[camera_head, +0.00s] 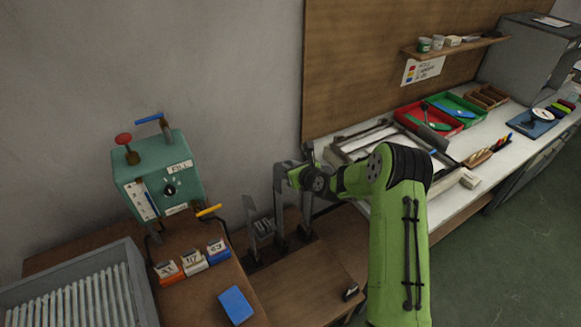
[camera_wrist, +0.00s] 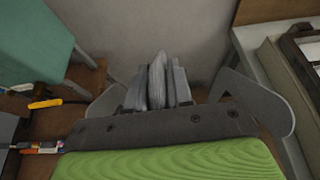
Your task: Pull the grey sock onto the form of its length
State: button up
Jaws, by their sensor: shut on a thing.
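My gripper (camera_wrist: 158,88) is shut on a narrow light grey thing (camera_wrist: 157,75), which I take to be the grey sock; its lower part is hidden. In the head view my gripper (camera_head: 287,178) is at the upper part of a tall grey upright form (camera_head: 279,213). In the wrist view, grey curved plates flank the gripper at left (camera_wrist: 105,103) and right (camera_wrist: 262,103). I cannot tell how far the sock covers any form.
A green machine (camera_head: 160,180) with levers and a dial stands at left. Small labelled blocks (camera_head: 193,262) and a blue block (camera_head: 236,305) lie before it. A ribbed grey tray (camera_head: 140,283) is at lower left. A white counter (camera_head: 475,145) with trays runs right.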

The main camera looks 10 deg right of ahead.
jog(key=shift+f+b, duration=2.8)
jog(key=shift+f, duration=1.35)
jog(key=o, duration=0.9)
jog(key=shift+r, duration=0.1)
jog(key=shift+s, duration=0.1)
jog(key=v, duration=1.5)
jog(key=shift+s+d+r, duration=0.15)
jog(key=shift+s+r, duration=0.05)
